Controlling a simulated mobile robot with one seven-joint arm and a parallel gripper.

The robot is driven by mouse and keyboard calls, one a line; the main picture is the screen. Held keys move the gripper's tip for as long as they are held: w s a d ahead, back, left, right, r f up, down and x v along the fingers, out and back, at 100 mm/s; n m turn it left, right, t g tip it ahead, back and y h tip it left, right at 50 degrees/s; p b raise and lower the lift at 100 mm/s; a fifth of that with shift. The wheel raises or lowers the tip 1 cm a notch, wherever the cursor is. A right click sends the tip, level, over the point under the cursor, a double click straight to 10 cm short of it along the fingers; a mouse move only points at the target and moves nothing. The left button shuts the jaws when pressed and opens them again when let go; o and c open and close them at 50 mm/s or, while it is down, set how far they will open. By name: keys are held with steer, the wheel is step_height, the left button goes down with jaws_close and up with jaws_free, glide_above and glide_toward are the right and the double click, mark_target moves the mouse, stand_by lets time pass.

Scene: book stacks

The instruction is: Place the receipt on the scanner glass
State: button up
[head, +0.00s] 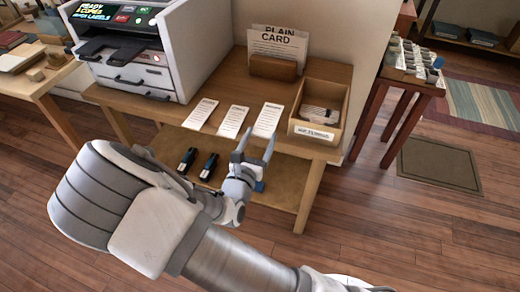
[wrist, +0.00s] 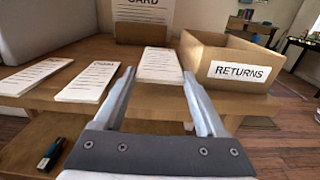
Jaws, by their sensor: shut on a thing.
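Three white printed paper slips lie in a row on the wooden desk: the left slip (head: 200,114), the middle slip (head: 233,121) and the right-hand slip (head: 267,119). Their print is too small to tell which is the receipt. My gripper (head: 256,134) is at the desk's front edge. In the wrist view its fingers (wrist: 158,71) stand well apart, with their tips at either side of the right-hand slip (wrist: 160,62), which they grip. The white scanner-like machine (head: 190,50) stands at the desk's left, with a lit screen and a dark top part. I cannot make out its glass clearly.
A wooden box (head: 318,112), labelled RETURNS in the wrist view (wrist: 240,72), stands right of the slips. A card holder (head: 273,68) with a PLAIN CARD sheet is behind them. Two dark small objects (head: 209,166) lie on the lower shelf. A side table (head: 415,83) is at the right.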

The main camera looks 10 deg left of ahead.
steer(key=shift+f+b, duration=0.5)
steer(key=shift+f, duration=1.35)
steer(key=shift+f, duration=0.1)
steer(key=o, duration=1.2)
steer(key=shift+o, duration=0.2)
steer(key=shift+f+b, duration=0.15)
steer(key=shift+b, duration=0.3)
steer(key=s+a+p, duration=0.1)
steer(key=s+p, duration=0.4)
steer(key=s, duration=1.2)
steer(key=shift+s, duration=0.15)
